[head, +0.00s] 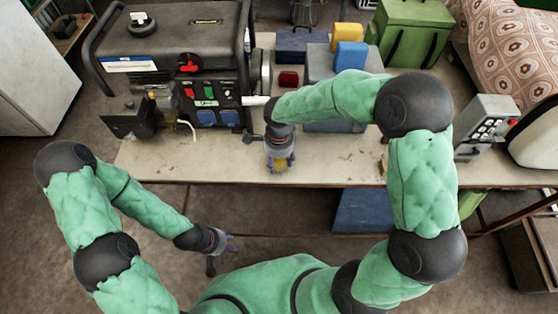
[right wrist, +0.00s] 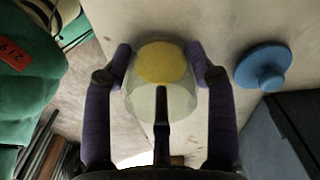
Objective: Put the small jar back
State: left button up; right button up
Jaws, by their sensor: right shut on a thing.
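The small jar (right wrist: 160,98) is see-through with a yellow part at its far end, between the fingers of my right gripper (right wrist: 162,72). My right gripper is shut on it, with a finger on each side. In the head view my right gripper (head: 281,168) is by the front edge of the workbench (head: 330,165), and only a bit of yellow from the jar shows there. I cannot tell whether the jar touches the bench top. My left gripper (head: 230,243) is low in front of the bench, apart from everything; its fingers are too small to read.
A blue round lid-like piece with a knob (right wrist: 263,66) lies on the bench beside the jar. A generator (head: 180,70) fills the back left. Blue and yellow containers (head: 349,56) and a green box (head: 412,30) stand behind. The bench front is mostly clear.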

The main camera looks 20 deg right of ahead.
jog(key=shift+f, duration=0.15)
jog(key=o, duration=1.3)
jog(key=shift+r, duration=0.25)
notch_tip(320, 180, up, 12)
jog(key=p, duration=0.3)
